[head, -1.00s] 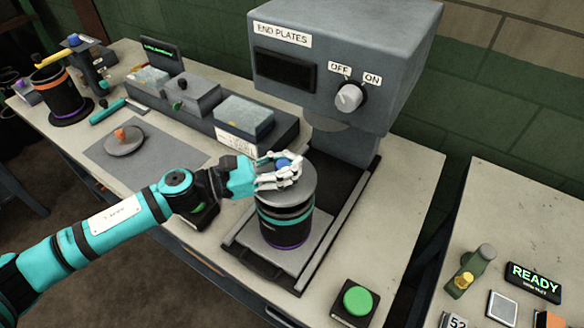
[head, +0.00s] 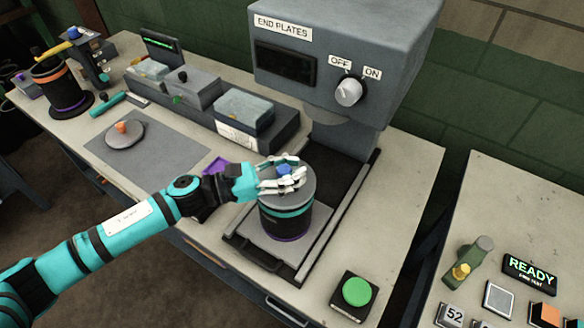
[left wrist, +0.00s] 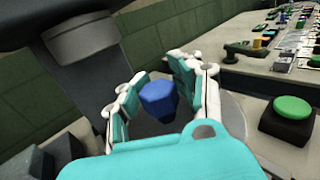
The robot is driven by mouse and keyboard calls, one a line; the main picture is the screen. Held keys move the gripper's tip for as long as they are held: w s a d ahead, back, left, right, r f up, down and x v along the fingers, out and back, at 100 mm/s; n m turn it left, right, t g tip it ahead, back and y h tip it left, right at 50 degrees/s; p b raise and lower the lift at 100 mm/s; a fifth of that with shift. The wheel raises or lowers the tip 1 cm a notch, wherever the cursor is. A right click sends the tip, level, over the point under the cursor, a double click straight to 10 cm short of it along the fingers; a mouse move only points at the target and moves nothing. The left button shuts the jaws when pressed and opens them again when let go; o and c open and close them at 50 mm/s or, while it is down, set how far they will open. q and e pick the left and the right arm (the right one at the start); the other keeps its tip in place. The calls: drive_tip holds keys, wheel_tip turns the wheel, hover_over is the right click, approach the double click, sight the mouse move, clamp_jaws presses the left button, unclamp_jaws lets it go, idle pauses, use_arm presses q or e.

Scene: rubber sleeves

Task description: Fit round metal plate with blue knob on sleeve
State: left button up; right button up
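The round metal plate (head: 297,183) lies flat on top of the black sleeve (head: 285,219), with no clear gap between them. The sleeve has a teal band and a purple lower edge and stands upright on the press's grey base plate. The plate's blue knob (head: 284,170) is between the fingers of my left gripper (head: 281,176). In the left wrist view the blue knob (left wrist: 158,100) shows between the finger pads, with a small gap on each side, so the gripper looks open around it. The fingers partly hide the plate. My right gripper is out of view.
The END PLATES press head (head: 340,60) overhangs behind the sleeve; its knob points near OFF. A green button (head: 356,291) stands at front right. A plate with an orange knob (head: 125,134) lies on a grey mat at left. Another sleeve (head: 62,88) stands at far left.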

use_arm(q)
drive_tip(key=shift+o, duration=0.6)
drive_tip(key=shift+a+r, duration=0.1)
drive_tip(key=shift+r, duration=0.05)
drive_tip(key=b+v, duration=0.4)
drive_tip(key=v, duration=0.7)
drive_tip(key=shift+a, duration=0.35)
drive_tip(key=shift+s, duration=0.15)
